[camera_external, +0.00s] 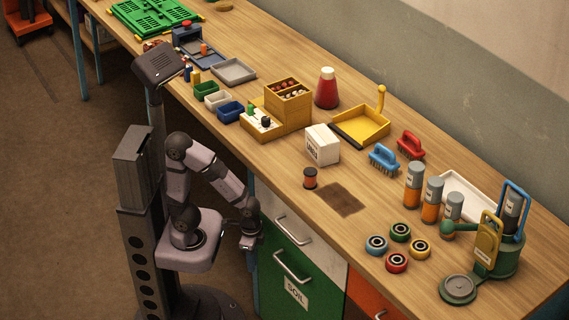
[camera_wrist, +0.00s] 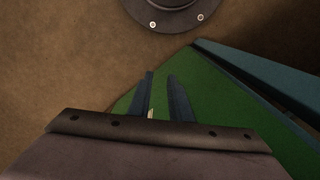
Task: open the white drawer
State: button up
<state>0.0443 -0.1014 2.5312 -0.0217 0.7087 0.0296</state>
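The white drawer (camera_external: 326,262) is the upper front of the cabinet below the workbench. It looks shut, and a pale bar handle (camera_external: 293,230) is on its front. My gripper (camera_external: 249,250) hangs in front of the cabinet's left end, left of that handle and apart from it. In the wrist view my gripper's two dark blue fingers (camera_wrist: 161,75) stand apart with a narrow gap and hold nothing I can make out. A small pale piece shows low between them, and I cannot tell what it is. The white drawer cannot be made out in the wrist view.
A green drawer (camera_external: 272,257) labelled SOIL, with its own handle (camera_external: 292,267), is below. An orange front (camera_external: 366,300) is to the right. The workbench (camera_external: 265,168) overhangs, carrying a white box (camera_external: 322,145), brushes, rollers and trays. Bare floor (camera_external: 60,200) lies left.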

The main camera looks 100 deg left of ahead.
jog(key=w+d+r+m+p, duration=0.2)
jog(key=d+r+p, duration=0.2)
jog(key=r+p, duration=0.75)
jog(key=w+d+r+m+p, duration=0.15)
jog(key=d+r+p, duration=0.35)
jog(key=r+p, duration=0.65)
jog(key=m+t+y+p, duration=0.2)
jog(key=m+p, duration=0.3)
jog(key=p, duration=1)
send_near(285, 229)
jog(key=shift+x, duration=3.75)
jog(key=shift+c, duration=0.6)
grip_shut()
